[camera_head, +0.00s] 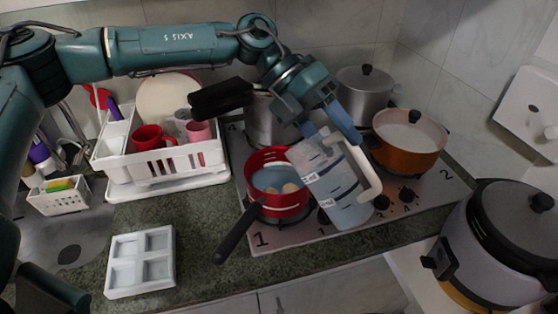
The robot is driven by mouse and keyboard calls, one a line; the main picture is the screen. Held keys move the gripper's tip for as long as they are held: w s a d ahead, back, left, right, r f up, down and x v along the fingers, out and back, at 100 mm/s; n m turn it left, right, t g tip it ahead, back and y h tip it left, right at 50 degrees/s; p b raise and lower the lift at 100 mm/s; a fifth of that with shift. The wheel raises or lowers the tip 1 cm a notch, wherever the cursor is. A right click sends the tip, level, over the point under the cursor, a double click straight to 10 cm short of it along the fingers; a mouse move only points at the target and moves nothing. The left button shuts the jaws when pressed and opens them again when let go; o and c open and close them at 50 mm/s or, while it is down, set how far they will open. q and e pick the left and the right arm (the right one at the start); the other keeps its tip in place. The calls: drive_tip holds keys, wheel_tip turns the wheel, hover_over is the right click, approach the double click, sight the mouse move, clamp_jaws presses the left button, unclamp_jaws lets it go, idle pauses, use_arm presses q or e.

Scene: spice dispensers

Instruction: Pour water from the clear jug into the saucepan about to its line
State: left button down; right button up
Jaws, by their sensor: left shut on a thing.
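The clear jug (337,192), with a pale handle (366,172), is tilted to the left, its mouth by the right rim of the red saucepan (282,211). My left gripper (329,131) is shut on the jug near its top and handle. The saucepan sits on the stove with its black handle pointing to the lower left. Bluish water and pale round things show inside it. Bluish water also shows in the jug. I cannot make out a stream or the saucepan's line. My right gripper is not in view.
An orange pot (408,157) and a grey lidded pot (364,94) stand behind on the stove (425,197). A rice cooker (500,245) is at right. A white dish rack (165,170) and white tray (141,262) are at left.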

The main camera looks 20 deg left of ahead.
use_arm(q)
drive_tip(key=shift+w+a+r+g+h, duration=0.3)
drive_tip(key=shift+a+r+g+h, duration=0.1)
drive_tip(key=shift+a+r+h, duration=0.35)
idle(1.8)
drive_tip(key=shift+w+a+r+h+b, duration=0.2)
drive_tip(key=shift+a+r+h+b, duration=0.15)
drive_tip(key=shift+h+b, duration=0.2)
idle(2.8)
